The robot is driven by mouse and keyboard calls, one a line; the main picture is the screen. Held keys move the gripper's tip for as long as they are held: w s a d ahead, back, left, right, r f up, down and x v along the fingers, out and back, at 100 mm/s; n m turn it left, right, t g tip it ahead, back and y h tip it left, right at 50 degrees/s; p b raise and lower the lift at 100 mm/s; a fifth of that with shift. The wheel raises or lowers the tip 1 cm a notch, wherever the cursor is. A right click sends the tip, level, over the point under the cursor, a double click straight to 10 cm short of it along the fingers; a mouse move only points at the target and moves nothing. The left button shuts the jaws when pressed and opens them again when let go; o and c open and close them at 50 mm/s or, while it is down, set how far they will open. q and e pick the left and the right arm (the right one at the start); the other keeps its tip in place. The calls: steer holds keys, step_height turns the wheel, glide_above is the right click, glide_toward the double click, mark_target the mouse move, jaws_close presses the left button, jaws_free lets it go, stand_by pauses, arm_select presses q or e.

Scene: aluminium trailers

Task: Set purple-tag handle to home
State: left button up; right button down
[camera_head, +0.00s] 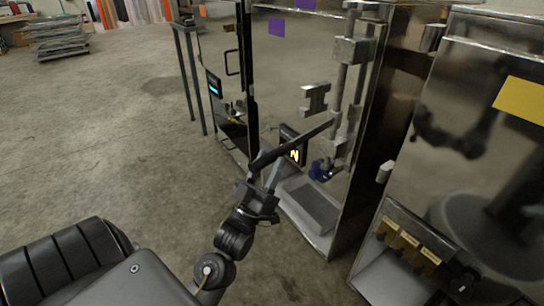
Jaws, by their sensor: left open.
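A purple tag (277,27) is on the shiny trailer door, and a second purple tag (305,4) sits higher at the top edge. A lever handle (300,140) with a dark grip sticks out from the upright locking bar (342,85), slanting down and left toward me. My left gripper (265,168) is open at the dark outer end of the handle. Its fingers appear close to the grip; I cannot tell whether they touch it. My right gripper is not in view.
A grey bracket (316,98) is on the door left of the bar. A yellow tag (521,99) marks the neighbouring panel at right. Open concrete floor (110,130) lies to the left.

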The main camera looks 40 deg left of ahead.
arm_select(q)
steer(key=shift+x, duration=1)
jaws_close()
